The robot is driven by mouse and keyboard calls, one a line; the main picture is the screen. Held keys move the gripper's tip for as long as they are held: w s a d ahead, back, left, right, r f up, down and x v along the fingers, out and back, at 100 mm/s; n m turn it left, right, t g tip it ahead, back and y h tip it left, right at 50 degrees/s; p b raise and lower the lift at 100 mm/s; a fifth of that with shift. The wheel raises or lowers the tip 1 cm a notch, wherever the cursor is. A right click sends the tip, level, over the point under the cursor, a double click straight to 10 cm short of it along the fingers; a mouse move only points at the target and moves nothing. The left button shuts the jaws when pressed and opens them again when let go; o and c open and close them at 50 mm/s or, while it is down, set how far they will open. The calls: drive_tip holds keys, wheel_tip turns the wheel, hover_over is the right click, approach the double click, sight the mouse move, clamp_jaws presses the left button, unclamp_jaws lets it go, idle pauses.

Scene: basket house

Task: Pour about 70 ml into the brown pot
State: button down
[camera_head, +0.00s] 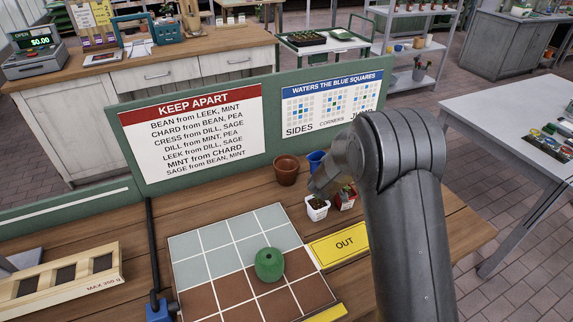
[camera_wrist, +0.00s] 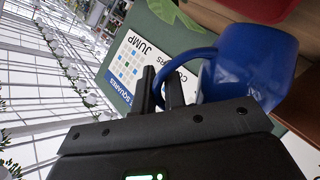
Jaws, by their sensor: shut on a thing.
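The brown pot (camera_head: 286,171) stands upright on the wooden bench, in front of the green board. A blue jug (camera_head: 316,160) is just right of it in the head view, partly hidden by my arm. In the wrist view the blue jug (camera_wrist: 250,62) is large, and my gripper (camera_wrist: 164,88) is shut on its looped handle. The wrist view is turned sideways, so the jug's tilt is hard to judge. The inside of the jug and any liquid do not show. The inside of the brown pot is dark, and its contents cannot be told.
A white pot with a seedling (camera_head: 317,208) and a red pot (camera_head: 346,197) stand close below my arm. A green round object (camera_head: 269,264) sits on the tiled grid (camera_head: 215,290). The yellow OUT mat (camera_head: 338,245) lies right of the grid. The green board (camera_head: 270,120) rises behind.

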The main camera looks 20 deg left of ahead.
drive_tip(key=shift+w+d+r+m+y, duration=0.1)
drive_tip(key=shift+d+r+m+y, duration=0.3)
drive_tip(key=shift+d+m, duration=0.25)
drive_tip(key=shift+d+r+m+y, duration=0.3)
drive_tip(key=shift+d+r+m, duration=0.1)
drive_tip(key=shift+d+m, duration=0.2)
